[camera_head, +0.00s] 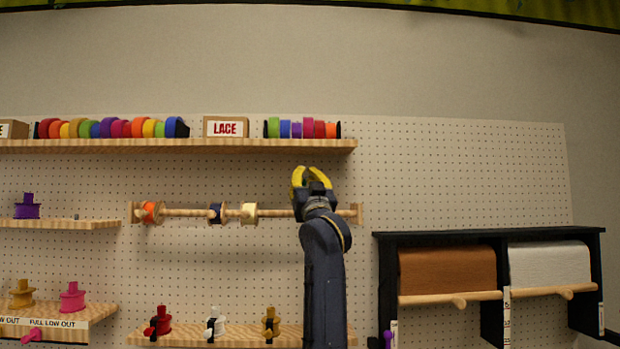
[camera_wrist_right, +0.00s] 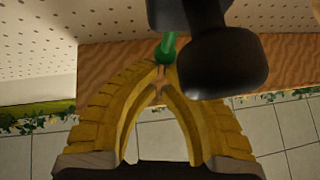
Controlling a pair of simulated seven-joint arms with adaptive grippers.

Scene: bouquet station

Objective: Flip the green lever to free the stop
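My right gripper (camera_head: 309,172) has yellow fingers and is raised in front of the pegboard, at the right end of a wooden rod (camera_head: 185,212). It also shows in the right wrist view (camera_wrist_right: 161,75), where its fingertips come nearly together. The green lever (camera_wrist_right: 166,47) is right at those fingertips; I cannot tell whether they touch it. A dark rounded part (camera_wrist_right: 222,62) beside the lever hides some of the surroundings. In the head view I cannot make out the lever, and I cannot identify the stop. My left gripper is not in view.
The rod carries an orange spool (camera_head: 150,212), a dark blue spool (camera_head: 215,213) and a cream spool (camera_head: 249,213). A shelf (camera_head: 180,146) of ribbon rolls is above. A black rack (camera_head: 388,290) with paper rolls stands right. The upper right pegboard (camera_head: 460,180) is clear.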

